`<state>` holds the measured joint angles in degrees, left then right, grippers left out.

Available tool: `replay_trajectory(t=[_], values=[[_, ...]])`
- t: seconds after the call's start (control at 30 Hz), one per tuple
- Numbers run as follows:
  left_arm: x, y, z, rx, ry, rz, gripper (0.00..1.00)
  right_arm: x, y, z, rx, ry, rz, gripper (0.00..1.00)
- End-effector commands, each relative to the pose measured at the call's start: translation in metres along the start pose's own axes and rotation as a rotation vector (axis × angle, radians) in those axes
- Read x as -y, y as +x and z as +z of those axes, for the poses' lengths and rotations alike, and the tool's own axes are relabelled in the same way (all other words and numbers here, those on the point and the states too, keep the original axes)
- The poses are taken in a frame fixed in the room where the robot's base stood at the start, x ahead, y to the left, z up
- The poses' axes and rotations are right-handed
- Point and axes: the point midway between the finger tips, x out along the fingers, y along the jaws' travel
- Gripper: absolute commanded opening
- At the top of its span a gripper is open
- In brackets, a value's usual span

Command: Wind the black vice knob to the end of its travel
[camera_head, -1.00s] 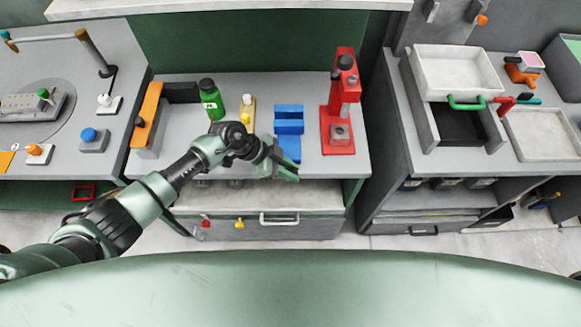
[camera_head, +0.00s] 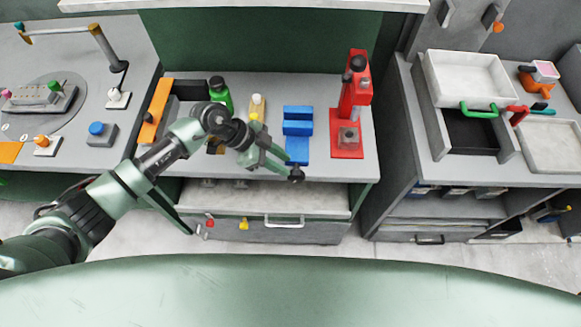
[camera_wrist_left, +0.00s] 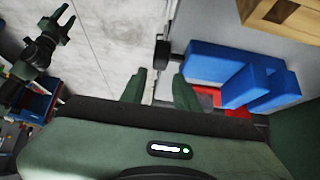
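The blue vice (camera_head: 298,122) stands on the middle bench, with its black knob (camera_head: 296,174) at the front edge. My left gripper (camera_head: 285,166) is just left of the knob, its fingers pointing toward it. In the left wrist view the two fingers (camera_wrist_left: 159,88) are apart with nothing between them. The black knob (camera_wrist_left: 161,48) lies beyond the fingertips, and the blue vice (camera_wrist_left: 225,72) is to its right. My right gripper (camera_wrist_left: 62,20) shows at the upper left of the wrist view, its fingers apart, away from the vice.
A red press (camera_head: 353,105) stands right of the vice. Below the bench is a drawer with a pale handle (camera_head: 284,222). The floor in front is clear.

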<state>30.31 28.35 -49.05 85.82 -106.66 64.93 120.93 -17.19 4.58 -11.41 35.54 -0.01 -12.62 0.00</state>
Motion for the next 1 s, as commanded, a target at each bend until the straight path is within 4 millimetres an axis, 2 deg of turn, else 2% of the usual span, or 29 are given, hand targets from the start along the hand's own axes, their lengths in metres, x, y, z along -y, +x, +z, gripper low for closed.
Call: replay_trajectory(t=[0.1,0.37,0.47,0.57,0.67,0.73,0.8,0.87,0.97,1.0], values=[[0.0,-0.006,0.001,0.002,0.001,0.0,0.31,0.0,0.002,0.0,0.0,0.0,0.0,0.42],[0.0,-0.007,0.0,0.0,0.001,0.0,0.31,0.0,0.001,0.001,0.0,0.0,0.0,0.42],[-0.002,-0.004,-0.009,-0.039,0.011,-0.008,0.31,0.0,0.002,0.001,0.0,0.0,0.0,0.42],[-0.003,0.002,-0.041,-0.182,0.044,-0.05,0.31,0.0,0.003,0.001,0.001,-0.001,0.0,0.42],[0.002,-0.002,-0.092,-0.424,0.074,-0.173,0.31,0.0,0.006,0.001,0.0,-0.001,0.0,0.42],[0.014,-0.018,-0.124,-0.603,0.06,-0.323,0.31,0.0,0.008,0.001,0.0,-0.001,0.0,0.42],[0.033,-0.044,-0.138,-0.741,0.007,-0.514,0.31,0.0,0.01,0.001,0.0,-0.001,0.0,0.42],[0.051,-0.067,-0.134,-0.807,-0.071,-0.689,0.31,0.0,0.012,0.002,0.0,-0.001,0.0,0.42],[0.075,-0.098,-0.092,-0.803,-0.257,-0.962,0.31,0.0,0.015,0.002,0.0,-0.001,0.0,0.42],[0.079,-0.105,-0.069,-0.766,-0.338,-1.049,0.31,0.0,0.016,0.002,0.001,-0.001,0.0,0.42]])
